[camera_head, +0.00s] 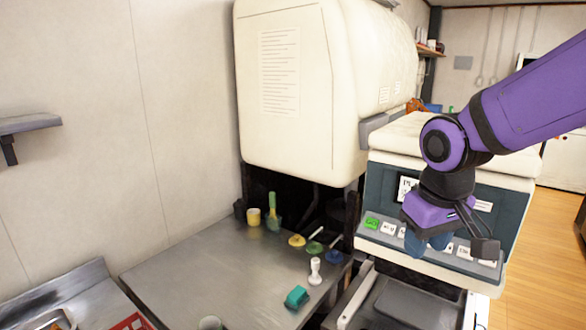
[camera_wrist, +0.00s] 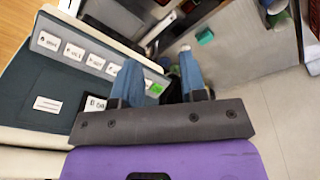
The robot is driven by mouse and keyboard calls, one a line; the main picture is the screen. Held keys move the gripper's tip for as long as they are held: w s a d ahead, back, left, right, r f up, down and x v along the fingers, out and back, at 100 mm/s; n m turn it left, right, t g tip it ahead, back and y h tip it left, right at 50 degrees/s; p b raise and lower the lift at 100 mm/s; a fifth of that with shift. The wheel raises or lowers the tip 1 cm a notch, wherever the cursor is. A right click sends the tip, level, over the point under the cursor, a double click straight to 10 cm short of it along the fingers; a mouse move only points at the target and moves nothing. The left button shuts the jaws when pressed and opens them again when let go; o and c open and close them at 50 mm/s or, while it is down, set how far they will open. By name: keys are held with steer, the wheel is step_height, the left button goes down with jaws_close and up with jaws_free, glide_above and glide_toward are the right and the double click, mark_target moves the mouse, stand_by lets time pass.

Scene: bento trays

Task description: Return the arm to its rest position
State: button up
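My gripper (camera_head: 427,243) is at the end of my purple arm, on the right of the head view. It hangs in front of the labelled panel of a cream and dark machine (camera_head: 390,180). Its two blue fingers point down. In the wrist view, the fingers (camera_wrist: 160,78) stand apart with nothing held between them. The labelled panel (camera_wrist: 70,50) shows beside and beyond the fingers there. I cannot tell whether the fingertips touch the panel.
A metal counter (camera_head: 200,285) at the lower left holds a teal block (camera_head: 297,297), a white stamp-like item (camera_head: 315,271), a yellow cup (camera_head: 254,217) and several coloured utensils. A large cream appliance (camera_head: 300,90) stands above it. Floor (camera_head: 535,235) is clear at the right.

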steer(key=s+d+r+m+t, duration=0.3)
steer(key=s+d+r, duration=0.5)
steer(key=s, duration=0.4)
steer(key=shift+d+r, duration=0.25)
steer(key=shift+r, duration=0.05)
